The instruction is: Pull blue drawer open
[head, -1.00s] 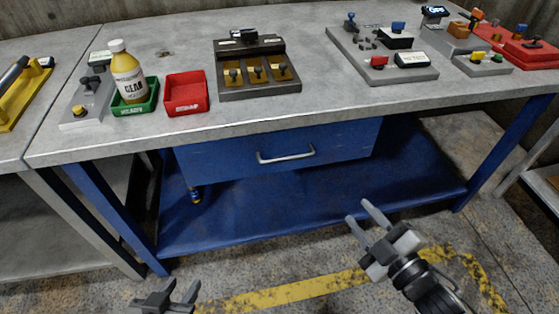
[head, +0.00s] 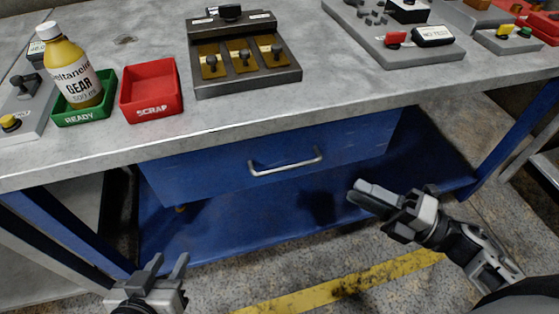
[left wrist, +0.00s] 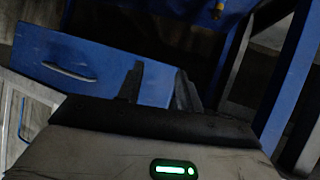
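The blue drawer (head: 215,178) hangs under the grey workbench top, its front close below the bench edge, and looks closed. Its metal bar handle (head: 286,163) is at the middle of the front. The drawer (left wrist: 50,50) and handle (left wrist: 69,72) also show at the left of the left wrist view. My left gripper (head: 168,264) is open and empty, low and in front of the drawer's left side. It also shows in the left wrist view (left wrist: 160,84). My right gripper (head: 355,190) is below and right of the handle, apart from it. Its fingers overlap in view, with nothing visible held.
The workbench top (head: 230,118) holds a green tray (head: 85,115) with a yellow bottle (head: 75,70), a red scrap tray (head: 152,90), a dark switch panel (head: 245,88) and a grey control panel (head: 430,58). A blue lower shelf (head: 240,225) lies below the drawer. The floor in front is clear.

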